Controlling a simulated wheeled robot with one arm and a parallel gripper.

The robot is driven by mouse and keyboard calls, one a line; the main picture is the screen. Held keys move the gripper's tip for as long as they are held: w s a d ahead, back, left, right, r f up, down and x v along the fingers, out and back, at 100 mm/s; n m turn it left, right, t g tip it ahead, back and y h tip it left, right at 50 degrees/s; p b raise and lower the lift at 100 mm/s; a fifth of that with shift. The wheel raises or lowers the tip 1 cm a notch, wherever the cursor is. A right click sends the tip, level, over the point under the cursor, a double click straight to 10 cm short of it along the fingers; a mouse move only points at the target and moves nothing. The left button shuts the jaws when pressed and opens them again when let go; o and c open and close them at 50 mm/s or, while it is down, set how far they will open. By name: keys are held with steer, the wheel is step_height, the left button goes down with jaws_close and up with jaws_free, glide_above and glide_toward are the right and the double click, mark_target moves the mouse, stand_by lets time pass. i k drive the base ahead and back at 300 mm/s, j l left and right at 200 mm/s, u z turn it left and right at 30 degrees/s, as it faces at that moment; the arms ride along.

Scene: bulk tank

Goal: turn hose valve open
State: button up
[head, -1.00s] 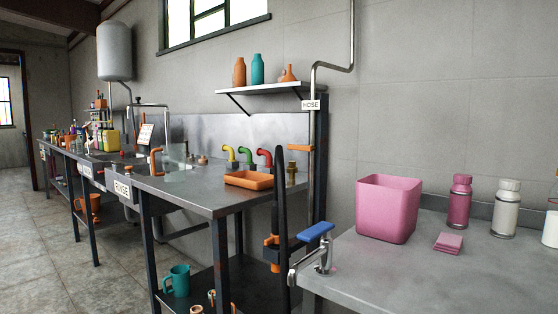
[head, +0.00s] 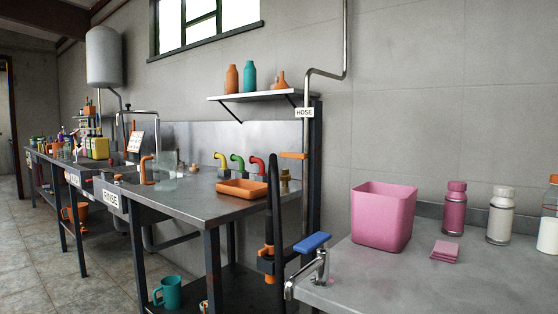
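A vertical metal pipe (head: 307,170) runs down the wall and carries a white HOSE label (head: 304,112). An orange lever (head: 294,155) sticks out to the left of this pipe, roughly level, just below the label. A brass fitting (head: 285,180) shows below the lever. A black hose-like length (head: 275,200) stands upright in front of the pipe, with an orange part (head: 267,251) low on it.
A steel table with a RINSE label (head: 111,197) stands left, with an orange tray (head: 242,190) and coloured bent pipes (head: 238,163). A grey counter (head: 400,280) at right holds a pink bin (head: 383,217), bottles and a blue-handled tap (head: 312,243). Floor shows at lower left.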

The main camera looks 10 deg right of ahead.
mark_target(302, 156)
steer(key=z, duration=0.4)
steer(key=k+z, duration=0.15)
steer(key=z, duration=0.7)
steer(key=j+z, duration=0.25)
steer(key=j, duration=2.1)
